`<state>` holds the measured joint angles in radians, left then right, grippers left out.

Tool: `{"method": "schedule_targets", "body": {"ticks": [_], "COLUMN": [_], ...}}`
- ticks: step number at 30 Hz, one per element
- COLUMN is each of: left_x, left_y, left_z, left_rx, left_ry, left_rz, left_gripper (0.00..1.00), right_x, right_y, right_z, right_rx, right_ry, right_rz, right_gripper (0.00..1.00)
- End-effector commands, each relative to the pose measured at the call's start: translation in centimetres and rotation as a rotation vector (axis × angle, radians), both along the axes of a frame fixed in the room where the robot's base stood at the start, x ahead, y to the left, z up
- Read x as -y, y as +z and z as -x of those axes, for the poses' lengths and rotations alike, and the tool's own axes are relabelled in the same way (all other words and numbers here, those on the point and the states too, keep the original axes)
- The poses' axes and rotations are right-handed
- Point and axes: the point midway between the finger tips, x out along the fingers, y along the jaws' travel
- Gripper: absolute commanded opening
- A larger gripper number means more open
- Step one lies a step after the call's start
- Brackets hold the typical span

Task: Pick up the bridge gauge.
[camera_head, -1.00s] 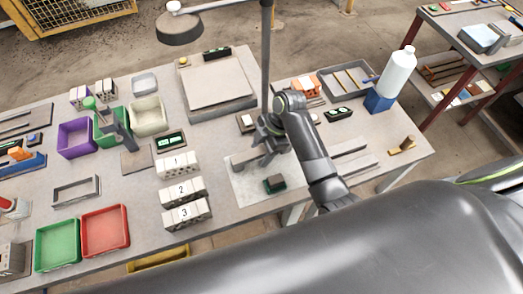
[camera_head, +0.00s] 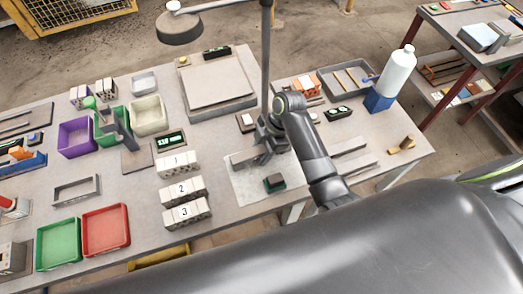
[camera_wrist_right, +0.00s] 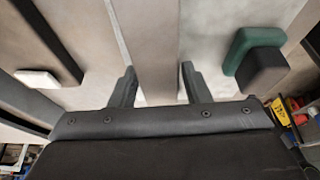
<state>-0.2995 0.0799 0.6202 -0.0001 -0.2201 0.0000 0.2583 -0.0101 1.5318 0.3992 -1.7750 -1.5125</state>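My right gripper (camera_head: 262,155) points down over the pale mat (camera_head: 240,185) near the table's front edge. In the right wrist view its two fingers (camera_wrist_right: 156,86) are apart, with a long grey bar (camera_wrist_right: 152,35) running between them; I cannot tell whether they touch it. In the head view a grey bar (camera_head: 243,160) lies by the gripper, partly hidden by it. I cannot tell for certain which thing is the bridge gauge. A green and black block (camera_head: 274,183) lies on the mat beside the gripper and shows at right in the wrist view (camera_wrist_right: 258,62). My left gripper is not in view.
Numbered bricks (camera_head: 182,189) stand left of the mat. A thin upright post (camera_head: 266,60) rises behind the gripper. A small green-lit display (camera_head: 170,141) stands behind the bricks. A white bottle (camera_head: 398,72) on a blue block stands at the right.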

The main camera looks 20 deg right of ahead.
Motion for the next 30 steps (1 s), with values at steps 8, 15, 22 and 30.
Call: {"method": "schedule_targets", "body": {"ticks": [8, 15, 22, 30], "left_x": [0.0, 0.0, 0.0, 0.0], "left_y": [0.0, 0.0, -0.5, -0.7], "left_z": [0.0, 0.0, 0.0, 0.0], "left_rx": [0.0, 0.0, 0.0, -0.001], "left_ry": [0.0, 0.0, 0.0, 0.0], "left_rz": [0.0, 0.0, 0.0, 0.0], "left_gripper": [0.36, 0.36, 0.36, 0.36], "right_x": [0.0, 0.0, 0.0, 0.0], "right_y": [0.0, 0.1, 0.8, 6.6], "right_z": [0.0, 0.0, -0.1, -0.2], "right_rx": [0.0, 0.001, 0.004, 0.008], "right_ry": [0.0, 0.001, 0.0, 0.001], "right_rz": [0.0, -0.001, 0.0, 0.0], "right_gripper": [0.06, 0.0, 0.0, 0.0]}}
